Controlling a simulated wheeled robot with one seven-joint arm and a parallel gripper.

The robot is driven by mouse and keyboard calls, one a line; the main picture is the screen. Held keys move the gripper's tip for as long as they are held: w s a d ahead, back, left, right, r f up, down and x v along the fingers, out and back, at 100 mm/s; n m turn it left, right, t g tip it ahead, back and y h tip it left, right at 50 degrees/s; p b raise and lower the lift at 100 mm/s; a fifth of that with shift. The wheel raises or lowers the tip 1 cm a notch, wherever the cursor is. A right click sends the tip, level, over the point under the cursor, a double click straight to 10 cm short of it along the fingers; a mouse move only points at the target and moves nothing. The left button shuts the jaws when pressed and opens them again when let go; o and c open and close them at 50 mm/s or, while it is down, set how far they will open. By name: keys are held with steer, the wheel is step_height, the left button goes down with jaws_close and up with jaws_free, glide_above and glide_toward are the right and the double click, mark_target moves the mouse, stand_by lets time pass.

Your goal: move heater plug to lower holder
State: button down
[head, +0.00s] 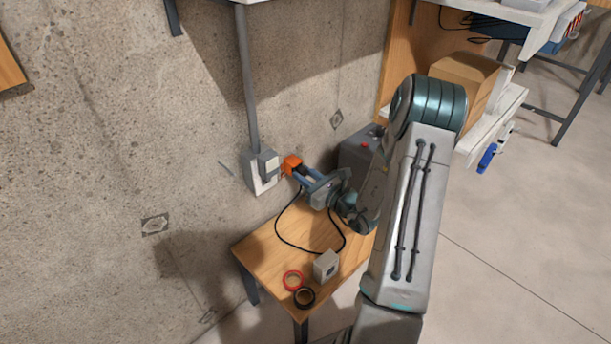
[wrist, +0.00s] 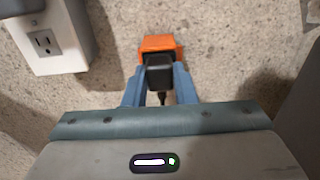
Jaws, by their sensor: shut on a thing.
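The heater plug (wrist: 158,74) is a black block with a black cord, held between the blue fingers of my gripper (wrist: 160,85). In the head view my gripper (head: 303,178) reaches left toward the wall, above the small table. An orange holder (wrist: 158,43) is directly beyond the plug in the wrist view. It also shows in the head view (head: 291,163), just right of the wall outlet box. The plug overlaps the orange holder in view; I cannot tell whether it is seated in it. The cord (head: 279,232) loops down onto the table.
A grey outlet box (head: 258,180) is on the concrete wall, with a socket (wrist: 45,43) facing out. The wooden table (head: 262,252) carries a red tape ring (head: 293,281), a black ring (head: 304,298) and a small grey box (head: 326,265). A dark grey unit (head: 355,153) stands behind my gripper.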

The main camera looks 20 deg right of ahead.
stand_by(0.6)
steer(key=c, duration=1.1)
jaws_free()
steer(key=shift+w, duration=0.1)
steer(key=p+v, duration=0.3)
steer(key=v, duration=1)
steer(key=shift+s, duration=0.4)
steer(key=shift+f, duration=0.1)
